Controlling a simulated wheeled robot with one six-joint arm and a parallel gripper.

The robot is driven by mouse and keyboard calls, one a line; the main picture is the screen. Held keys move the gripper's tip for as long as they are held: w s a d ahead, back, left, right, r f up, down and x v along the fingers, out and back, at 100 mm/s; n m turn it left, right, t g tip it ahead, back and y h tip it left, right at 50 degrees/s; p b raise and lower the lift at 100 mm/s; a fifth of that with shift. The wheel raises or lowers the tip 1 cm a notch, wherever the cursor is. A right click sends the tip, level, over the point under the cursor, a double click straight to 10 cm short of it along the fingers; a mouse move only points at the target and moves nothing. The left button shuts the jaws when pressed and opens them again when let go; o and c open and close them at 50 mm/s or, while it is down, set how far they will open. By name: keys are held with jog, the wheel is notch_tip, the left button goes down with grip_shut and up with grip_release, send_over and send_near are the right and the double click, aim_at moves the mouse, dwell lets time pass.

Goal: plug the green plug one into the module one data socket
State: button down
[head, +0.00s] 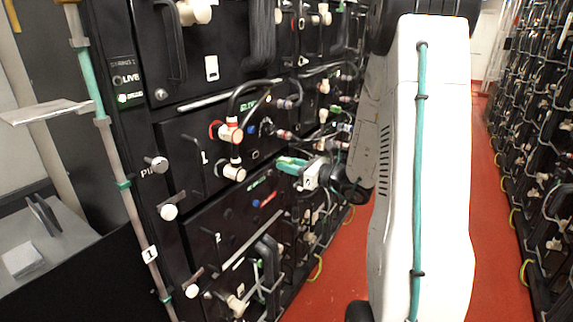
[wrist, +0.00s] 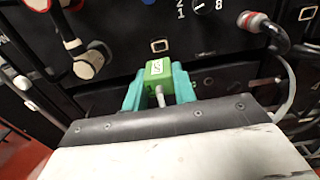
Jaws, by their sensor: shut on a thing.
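My gripper (wrist: 158,88) has teal fingers shut on a green plug (wrist: 158,70) with a white label and a pale cable at its back. In the head view, my gripper (head: 290,164) is in front of the black rack's module one (head: 204,158), at its lower right. The plug is hard to make out there. In the wrist view, a small pale-framed square socket (wrist: 159,45) is just beyond the plug, on the black panel. A gap seems to remain between them. A similar square socket (wrist: 306,14) is at upper right. I cannot read which is the data socket.
White connectors (head: 231,130) with red and cream collars stick out left of my gripper. A grey plug with a red ring (wrist: 252,20) and its cable are at the right in the wrist view.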

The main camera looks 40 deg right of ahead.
jog(key=shift+s, duration=0.1)
jog(key=shift+x, duration=2.9)
jog(key=shift+x, duration=1.45)
jog(key=c, duration=1.1)
grip_release()
jog(key=shift+f, duration=0.1)
jog(key=shift+o, duration=0.2)
jog(key=v, duration=0.7)
jog(key=shift+s+d, duration=0.15)
jog(key=shift+s, duration=0.2)
